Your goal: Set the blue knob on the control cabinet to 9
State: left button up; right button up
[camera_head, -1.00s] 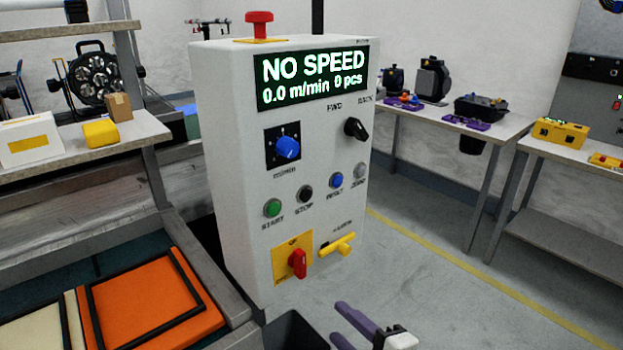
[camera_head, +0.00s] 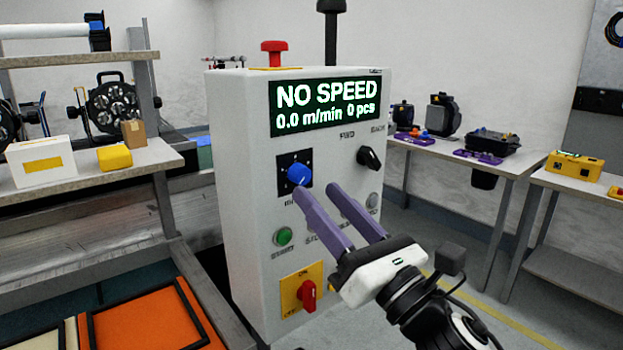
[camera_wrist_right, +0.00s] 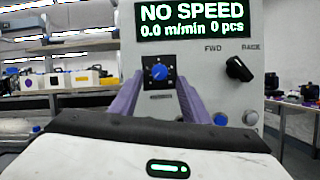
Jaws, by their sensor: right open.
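The white control cabinet (camera_head: 238,200) stands in the middle of the head view. Its blue knob (camera_head: 298,174) sits on a black square dial plate below the display, and it also shows in the right wrist view (camera_wrist_right: 158,72). The display (camera_head: 325,105) reads NO SPEED, 0.0 m/min, 0 pcs. My right gripper (camera_head: 316,190) is open and empty, its purple fingers pointing at the cabinet just below and right of the knob in the head view. In the wrist view the knob lies between the two fingers, apparently ahead of their tips. My left gripper is not in view.
A black selector (camera_head: 369,158) is right of the knob. A green button (camera_head: 284,236) and a red switch (camera_head: 308,294) are below it. A red mushroom button (camera_head: 274,52) tops the cabinet. A shelf with boxes is left; tables with gear (camera_head: 487,139) stand right.

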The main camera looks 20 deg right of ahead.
aim_at(304, 178)
jog(key=x, duration=0.2)
jog(key=shift+w+a+r, duration=0.1)
jog(key=shift+w+r, duration=0.15)
jog(key=shift+w+a+r, duration=0.1)
jog(key=shift+w+a, duration=0.1)
jog(key=shift+w, duration=0.35)
jog(key=c, duration=1)
jog(key=shift+m+p, duration=0.4)
